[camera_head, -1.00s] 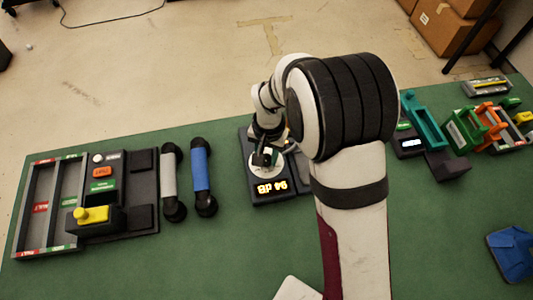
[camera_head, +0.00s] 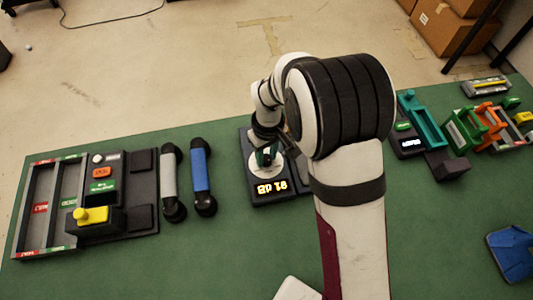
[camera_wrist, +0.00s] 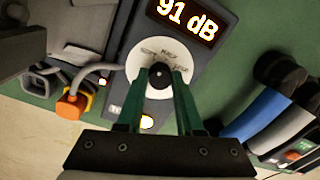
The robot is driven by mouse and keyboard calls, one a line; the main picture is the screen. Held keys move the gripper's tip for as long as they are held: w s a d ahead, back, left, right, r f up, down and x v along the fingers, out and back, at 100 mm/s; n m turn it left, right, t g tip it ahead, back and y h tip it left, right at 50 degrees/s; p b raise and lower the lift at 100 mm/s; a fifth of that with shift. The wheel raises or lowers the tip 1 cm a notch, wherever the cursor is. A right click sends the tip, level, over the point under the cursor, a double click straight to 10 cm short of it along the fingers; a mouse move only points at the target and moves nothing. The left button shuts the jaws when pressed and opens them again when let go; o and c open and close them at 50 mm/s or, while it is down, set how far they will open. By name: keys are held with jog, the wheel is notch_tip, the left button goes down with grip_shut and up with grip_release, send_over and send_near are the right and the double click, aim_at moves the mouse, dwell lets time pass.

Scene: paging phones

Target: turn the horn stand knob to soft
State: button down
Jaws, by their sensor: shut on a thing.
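The horn stand (camera_head: 258,199) is a dark box on the green table. It has a round white dial (camera_wrist: 141,55) and a lit display (camera_wrist: 185,20) that reads 91 dB. The black knob (camera_wrist: 159,84) sits at the dial's middle, between the green fingers of my gripper (camera_wrist: 160,76). The fingers are shut on the knob. In the head view my gripper (camera_head: 266,156) is over the dial and partly hides it. The small words on the dial are too blurred to read, and the knob's pointing direction is hard to tell.
A grey handset (camera_head: 172,180) and a blue handset (camera_head: 201,176) lie left of the stand. Farther left is a dark panel with a yellow piece (camera_head: 92,215) and a tray (camera_head: 50,207). An orange part with a grey cable (camera_wrist: 72,104) is close by. Teal, green and orange holders stand at right.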

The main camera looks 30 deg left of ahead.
aim_at(268, 157)
jog(key=shift+n, duration=1.3)
jog(key=c, duration=0.5)
grip_release()
jog(key=shift+c, duration=0.2)
notch_tip(268, 157, up, 16)
jog(key=shift+w, duration=0.25)
jog(key=shift+f, duration=0.1)
